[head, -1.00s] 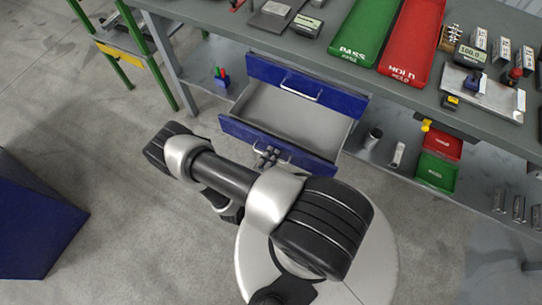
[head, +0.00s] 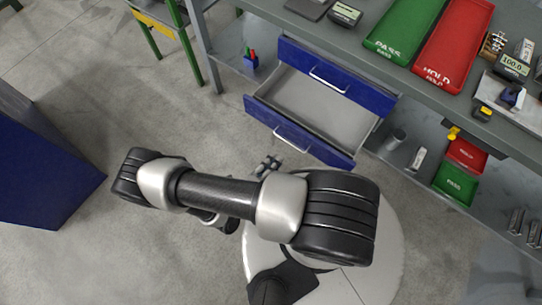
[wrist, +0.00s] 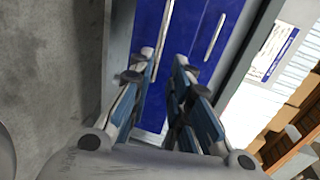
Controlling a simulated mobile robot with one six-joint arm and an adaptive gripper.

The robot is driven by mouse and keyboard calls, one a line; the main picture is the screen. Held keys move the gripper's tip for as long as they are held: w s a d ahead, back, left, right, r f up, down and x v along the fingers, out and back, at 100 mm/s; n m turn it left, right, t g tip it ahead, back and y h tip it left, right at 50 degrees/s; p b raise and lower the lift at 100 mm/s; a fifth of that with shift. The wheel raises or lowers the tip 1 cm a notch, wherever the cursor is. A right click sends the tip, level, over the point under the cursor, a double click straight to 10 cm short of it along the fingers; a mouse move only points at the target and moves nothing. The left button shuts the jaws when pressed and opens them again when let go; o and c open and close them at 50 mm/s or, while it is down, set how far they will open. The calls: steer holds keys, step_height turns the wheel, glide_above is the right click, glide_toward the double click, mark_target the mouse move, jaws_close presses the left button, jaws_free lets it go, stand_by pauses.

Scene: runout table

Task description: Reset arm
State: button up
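My arm (head: 220,194) reaches across the head view in front of the workbench. My gripper (head: 268,165) shows partly beyond the arm, just in front of the pulled-out blue drawer (head: 300,137) and to the left of its handle (head: 291,138). In the wrist view my gripper (wrist: 161,72) has its two fingers apart with nothing between them. Blue drawer fronts (wrist: 187,40) with pale handles lie beyond the fingers. The drawer's inside looks empty. The rest of the gripper is hidden by the arm in the head view.
The grey workbench holds a green PASS tray (head: 405,30) and a red HOLD tray (head: 453,45). A second blue drawer (head: 335,75) above is shut. A blue cabinet (head: 45,170) stands at the left. The floor (head: 110,110) between is clear.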

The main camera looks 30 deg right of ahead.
steer(key=shift+s+a+r, duration=0.1)
steer(key=shift+s+a, duration=0.15)
steer(key=shift+a, duration=0.25)
steer(key=w+a+r+m+g+y, duration=0.2)
steer(key=r+m+g, duration=0.2)
steer(key=r+m, duration=0.7)
steer(key=w+a+r+m+g+y, duration=0.1)
steer(key=w+r+m+g+y, duration=0.2)
steer(key=r+m, duration=0.85)
steer(key=s+a+r+m+t+y, duration=0.1)
steer(key=s+r+m+t+y, duration=0.2)
steer(key=r+m, duration=0.6)
steer(key=s+r+m+t+y, duration=0.2)
steer(key=s+r+m+y, duration=0.4)
steer(key=r, duration=0.8)
steer(key=s+m, duration=0.1)
steer(key=m, duration=0.2)
steer(key=shift+a+r+t, duration=0.35)
steer(key=shift+t, duration=0.05)
